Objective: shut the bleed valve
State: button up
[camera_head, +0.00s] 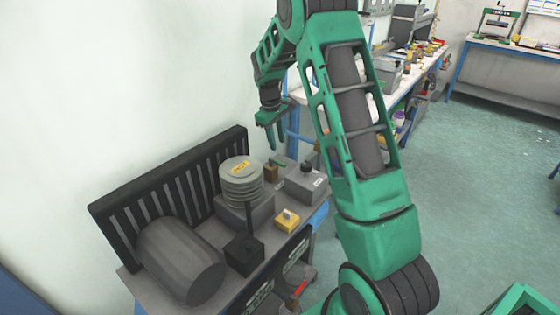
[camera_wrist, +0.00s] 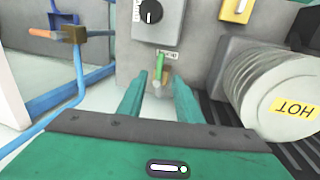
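A small brass valve with a green lever (camera_wrist: 159,66) shows in the wrist view, by a small white label on the grey panel; I take it to be the bleed valve. The lever points toward the panel. In the head view my gripper (camera_head: 275,146) points down above the bench, empty.
A ribbed cylinder marked HOT (camera_wrist: 262,90) is close at right; it also shows in the head view (camera_head: 241,180). A grey box with a black knob (camera_head: 305,184), a yellow switch (camera_head: 287,220) and a large grey motor (camera_head: 180,262) share the bench. Blue pipework (camera_wrist: 80,70) runs at left.

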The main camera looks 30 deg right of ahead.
aim_at(280, 163)
jog(key=f, duration=0.3)
jog(key=d+f, duration=0.1)
jog(key=f, duration=0.3)
jog(key=d+f, duration=0.1)
jog(key=f, duration=0.2)
jog(key=shift+w+f, duration=0.25)
jog(key=shift+w, duration=0.15)
grip_shut()
jog(key=shift+d, duration=0.15)
